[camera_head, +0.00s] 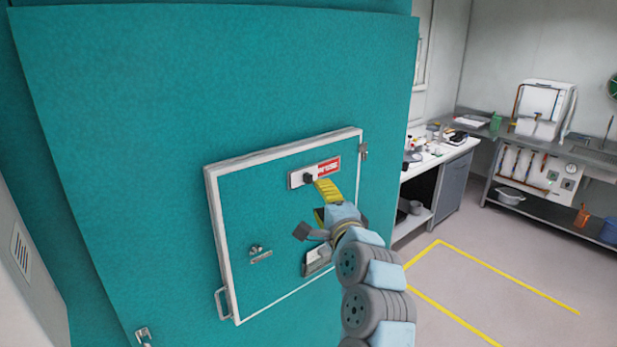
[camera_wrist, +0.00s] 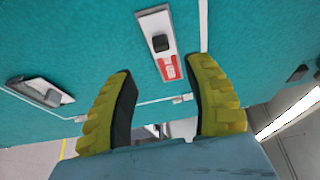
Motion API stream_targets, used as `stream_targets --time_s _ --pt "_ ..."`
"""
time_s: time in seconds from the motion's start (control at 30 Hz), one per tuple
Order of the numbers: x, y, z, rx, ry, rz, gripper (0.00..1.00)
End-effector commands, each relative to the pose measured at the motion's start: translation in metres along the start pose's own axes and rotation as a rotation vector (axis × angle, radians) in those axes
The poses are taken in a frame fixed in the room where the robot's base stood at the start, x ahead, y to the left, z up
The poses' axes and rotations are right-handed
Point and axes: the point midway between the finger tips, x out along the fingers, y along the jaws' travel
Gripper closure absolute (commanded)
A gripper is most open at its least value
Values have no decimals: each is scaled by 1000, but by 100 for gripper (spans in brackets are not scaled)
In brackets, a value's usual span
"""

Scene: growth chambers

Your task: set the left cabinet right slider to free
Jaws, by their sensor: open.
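A pale slider plate (camera_head: 296,179) with a dark knob (camera_head: 309,178) and a red label (camera_head: 329,167) is mounted near the top of the small framed door on the teal cabinet front. The knob sits towards the plate's left end, and the red label shows on its right. In the wrist view the knob (camera_wrist: 160,43) stands beyond the fingertips, with the red label (camera_wrist: 170,68) nearer to me. My gripper (camera_head: 318,198) is open and empty, just below and in front of the plate. In the wrist view its yellow fingers (camera_wrist: 160,65) spread either side of the label, with no visible grip on the knob.
The white-framed door (camera_head: 213,215) has a small latch (camera_head: 259,253), a side handle (camera_head: 221,302) and a grey recessed fitting (camera_head: 316,262) partly hidden by my arm. A cluttered bench (camera_head: 450,150) stands behind at right. The floor inside the yellow lines (camera_head: 480,295) is clear.

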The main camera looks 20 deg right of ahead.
Motion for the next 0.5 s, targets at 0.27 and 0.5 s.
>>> stream_targets --time_s 0.27,0.5 --pt "30 -3 0 -2 0 -2 48" --pt "53 -2 0 -1 0 -1 48"
